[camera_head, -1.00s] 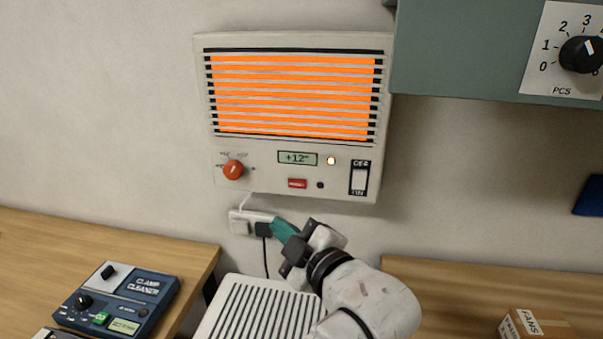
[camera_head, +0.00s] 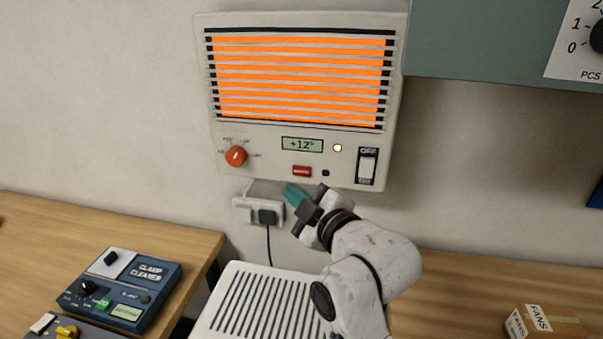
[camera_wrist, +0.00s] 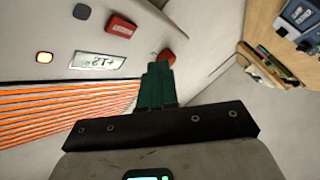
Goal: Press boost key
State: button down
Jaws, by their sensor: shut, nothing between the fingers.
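The heater (camera_head: 210,150) hangs on the wall with its bars glowing orange. A small red key with white lettering (camera_head: 302,171), which looks like the boost key, sits below the display (camera_head: 302,145), which reads +12°. In the wrist view, turned about, the red key (camera_wrist: 121,25) lies up and left of my fingers. My gripper (camera_head: 291,193) has teal fingers, shut and empty. Its tips are just below the key in the head view, apart from it. In the wrist view my gripper (camera_wrist: 157,68) partly covers the red knob (camera_wrist: 166,56).
The red knob (camera_head: 236,156), a lit indicator (camera_head: 338,148), a dark round spot (camera_head: 326,173) and an OFF/ON rocker switch (camera_head: 367,166) surround the key. A wall socket with a plug (camera_head: 268,216) is below. A grey cabinet (camera_head: 480,50) overhangs at upper right.

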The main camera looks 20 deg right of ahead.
jog(key=shift+w+d, duration=0.7)
jog(key=shift+w, duration=0.2)
jog(key=shift+w+d, duration=0.65)
jog(key=shift+w, duration=0.2)
jog(key=shift+w, duration=0.1)
dwell(0.7)
jog(key=shift+w+d, duration=0.2)
jog(key=shift+w, duration=0.05)
jog(key=shift+w+d, duration=0.25)
jog(key=shift+w, duration=0.05)
dwell(0.8)
jog(key=shift+s, duration=0.1)
jog(key=shift+s+a, duration=0.45)
jog(key=shift+s, duration=0.1)
dwell(0.4)
jog(key=s+a, duration=0.1)
jog(key=s, duration=0.1)
jog(key=s+a+p, duration=0.1)
jog(key=s+a, duration=0.1)
dwell(0.3)
